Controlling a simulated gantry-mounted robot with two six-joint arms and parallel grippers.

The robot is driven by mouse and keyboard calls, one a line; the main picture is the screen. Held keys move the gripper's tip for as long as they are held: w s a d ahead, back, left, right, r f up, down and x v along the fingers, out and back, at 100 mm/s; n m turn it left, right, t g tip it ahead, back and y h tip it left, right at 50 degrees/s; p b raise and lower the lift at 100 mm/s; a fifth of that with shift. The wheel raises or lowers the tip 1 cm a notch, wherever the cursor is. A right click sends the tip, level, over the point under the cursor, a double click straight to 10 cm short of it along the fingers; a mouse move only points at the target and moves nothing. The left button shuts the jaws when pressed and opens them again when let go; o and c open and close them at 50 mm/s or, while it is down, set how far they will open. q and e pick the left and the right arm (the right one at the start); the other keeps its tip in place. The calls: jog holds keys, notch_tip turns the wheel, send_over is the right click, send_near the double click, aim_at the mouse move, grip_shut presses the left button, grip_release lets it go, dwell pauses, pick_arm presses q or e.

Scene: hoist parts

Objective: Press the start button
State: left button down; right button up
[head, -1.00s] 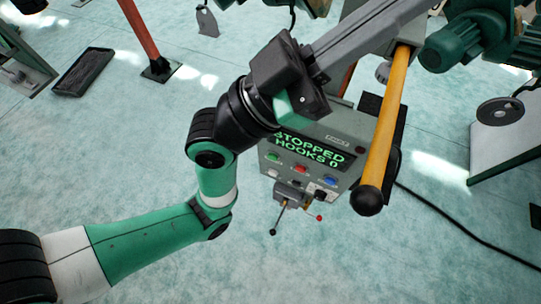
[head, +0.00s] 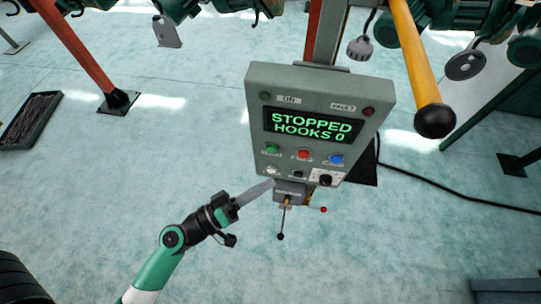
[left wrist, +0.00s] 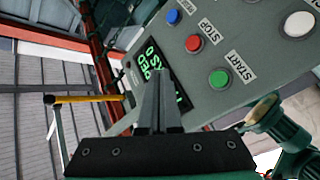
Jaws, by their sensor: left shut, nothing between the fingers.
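The grey control panel (head: 255,100) faces me, its screen (head: 315,127) reading "STOPPED HOOKS 0". The green start button (head: 271,149) is at the left of its button row; in the left wrist view the green button (left wrist: 219,78) is labelled START. My left gripper (head: 268,185) is shut and empty, its fingertips at the panel's lower left edge, below the green button in the picture. In the left wrist view, the closed fingers (left wrist: 158,72) overlap the screen, left of the green button. I cannot tell whether they touch the panel. My right gripper is out of view.
A red stop button (head: 303,154) and a blue button (head: 336,159) sit right of the green one. A white button (left wrist: 299,23) is also near START. A yellow bar (head: 415,65) hangs right of the panel. A lever box (head: 289,193) is below it.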

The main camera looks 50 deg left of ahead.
aim_at(271, 149)
pick_arm(q)
jog(key=shift+n+g+y, duration=0.3)
jog(key=shift+n+y, duration=0.2)
jog(key=shift+y, duration=0.1)
jog(key=f, duration=0.1)
jog(key=s+f, duration=0.1)
jog(key=a+f, duration=0.1)
jog(key=shift+s+f+b, duration=0.25)
jog(key=shift+s+b, duration=0.05)
jog(key=shift+s, duration=0.05)
jog(key=w+a+p, duration=0.1)
jog(key=w+a, duration=0.4)
jog(key=w, duration=0.2)
jog(key=shift+a, duration=0.2)
dwell(1.3)
jog(key=shift+w+a, duration=0.25)
jog(key=shift+w, duration=0.1)
